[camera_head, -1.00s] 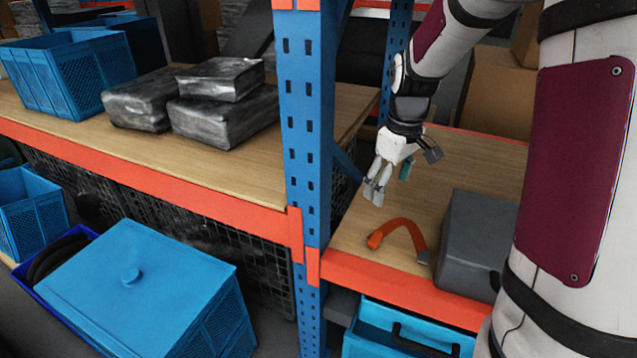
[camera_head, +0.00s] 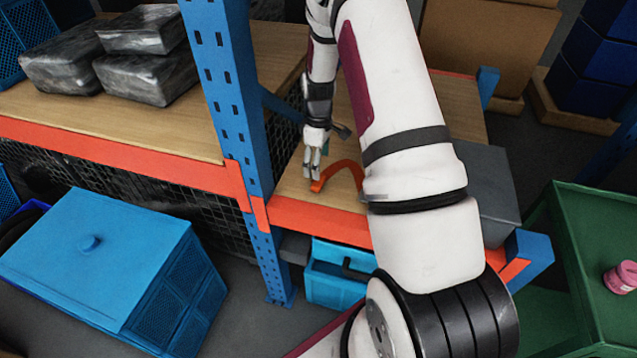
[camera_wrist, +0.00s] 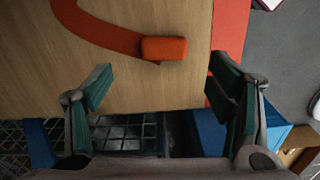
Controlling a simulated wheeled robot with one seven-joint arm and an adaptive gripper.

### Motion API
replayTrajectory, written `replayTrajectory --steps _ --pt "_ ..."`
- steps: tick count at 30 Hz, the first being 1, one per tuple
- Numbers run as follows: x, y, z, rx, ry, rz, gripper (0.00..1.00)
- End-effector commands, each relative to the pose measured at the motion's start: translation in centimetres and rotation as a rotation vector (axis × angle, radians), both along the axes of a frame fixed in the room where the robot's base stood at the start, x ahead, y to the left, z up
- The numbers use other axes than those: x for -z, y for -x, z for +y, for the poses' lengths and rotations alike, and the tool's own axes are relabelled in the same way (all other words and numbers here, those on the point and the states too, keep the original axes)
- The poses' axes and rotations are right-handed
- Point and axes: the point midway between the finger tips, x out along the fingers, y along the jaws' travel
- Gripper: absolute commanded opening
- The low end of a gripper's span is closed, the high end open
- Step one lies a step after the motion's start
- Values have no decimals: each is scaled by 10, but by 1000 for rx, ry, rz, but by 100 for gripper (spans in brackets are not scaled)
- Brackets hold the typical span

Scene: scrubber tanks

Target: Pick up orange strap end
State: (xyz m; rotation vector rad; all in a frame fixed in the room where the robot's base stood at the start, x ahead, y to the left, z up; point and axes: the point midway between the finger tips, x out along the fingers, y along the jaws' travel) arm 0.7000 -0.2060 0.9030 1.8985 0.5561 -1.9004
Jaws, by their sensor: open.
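The orange strap (camera_head: 338,172) lies in a curve on the wooden shelf, close to its front edge. In the wrist view, its thick block-like end (camera_wrist: 164,48) lies on the wood, ahead of and between the two fingers. My gripper (camera_head: 313,172) is just left of the strap end in the head view. In the wrist view my gripper (camera_wrist: 158,85) is open and empty, its greenish finger pads wide apart. The strap end is beyond the fingertips, not between the pads. My arm hides the strap's other end in the head view.
An orange beam (camera_head: 315,218) edges the shelf, and a blue upright post (camera_head: 232,90) stands left. A grey box (camera_head: 487,185) sits right, partly behind my arm. Wrapped packages (camera_head: 140,78) lie on the left shelf. A blue crate (camera_head: 335,278) stands below.

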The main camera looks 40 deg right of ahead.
Motion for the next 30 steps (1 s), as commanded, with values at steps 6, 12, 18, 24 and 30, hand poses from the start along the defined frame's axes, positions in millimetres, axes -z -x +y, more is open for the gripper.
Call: replayTrajectory --steps 6,12,18,24,30 --pt "17 0 0 -1 1 -1 75" --pt "36 -1 7 -2 -1 2 75" --pt "61 -3 9 2 1 -1 75" --pt "68 -4 9 0 1 -2 75" --pt "68 -4 9 0 1 -2 64"
